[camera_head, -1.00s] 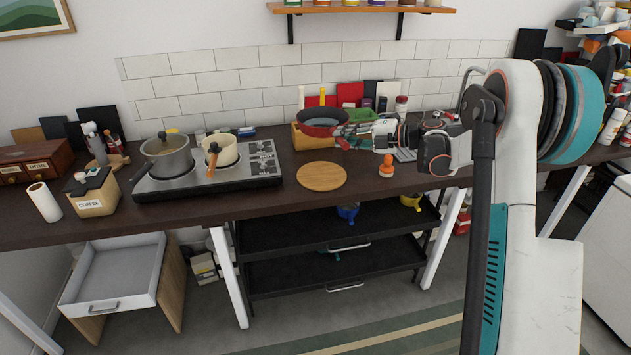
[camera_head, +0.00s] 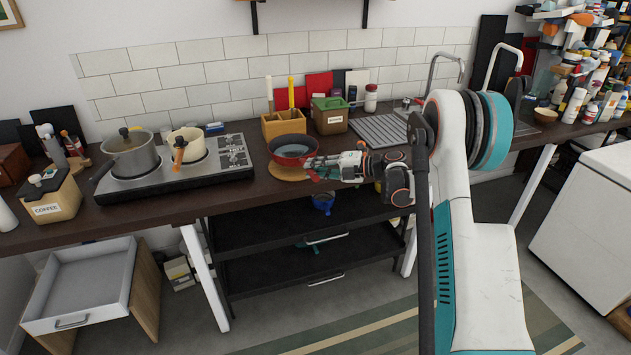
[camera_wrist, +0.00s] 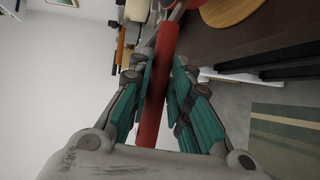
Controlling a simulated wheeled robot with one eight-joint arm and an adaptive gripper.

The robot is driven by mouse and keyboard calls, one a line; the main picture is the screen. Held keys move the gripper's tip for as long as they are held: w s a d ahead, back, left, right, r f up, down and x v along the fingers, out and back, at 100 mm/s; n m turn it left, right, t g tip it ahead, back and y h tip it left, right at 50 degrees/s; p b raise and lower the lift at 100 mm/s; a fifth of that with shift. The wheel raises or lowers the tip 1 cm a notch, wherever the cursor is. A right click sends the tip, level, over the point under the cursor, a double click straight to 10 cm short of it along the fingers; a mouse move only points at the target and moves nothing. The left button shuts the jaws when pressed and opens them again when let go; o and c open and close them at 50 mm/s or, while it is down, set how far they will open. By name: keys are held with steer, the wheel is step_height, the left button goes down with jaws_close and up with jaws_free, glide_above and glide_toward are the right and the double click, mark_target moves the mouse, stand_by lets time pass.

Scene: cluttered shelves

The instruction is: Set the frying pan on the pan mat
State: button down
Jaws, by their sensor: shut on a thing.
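The red frying pan (camera_head: 293,147) with a dark inside is in the head view, over the round wooden pan mat (camera_head: 285,176). It hides the back part of the mat. My gripper (camera_head: 322,166) is at the pan's right side, shut on its handle. In the wrist view the red handle (camera_wrist: 158,85) runs between the teal finger pads. The mat (camera_wrist: 228,10) shows at the top there, apart from the handle. The pan seems to be held a little above the mat, but its underside is hidden, so contact cannot be told for sure.
The stove (camera_head: 178,172) with a grey pot (camera_head: 133,153) and a cream pot (camera_head: 188,146) stands left of the pan. A wooden utensil box (camera_head: 284,122) and a green-lidded canister (camera_head: 330,117) stand behind it. The drainboard (camera_head: 378,130) lies right. A black shelf cart (camera_head: 290,235) is below.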

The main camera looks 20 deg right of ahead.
steer(key=shift+f+b, duration=0.6)
steer(key=shift+f, duration=1.35)
steer(key=shift+f, duration=0.15)
steer(key=c, duration=1.5)
jaws_free()
steer(key=shift+o, duration=0.2)
steer(key=p+v, duration=0.3)
steer(key=v, duration=0.9)
steer(key=shift+r, duration=0.2)
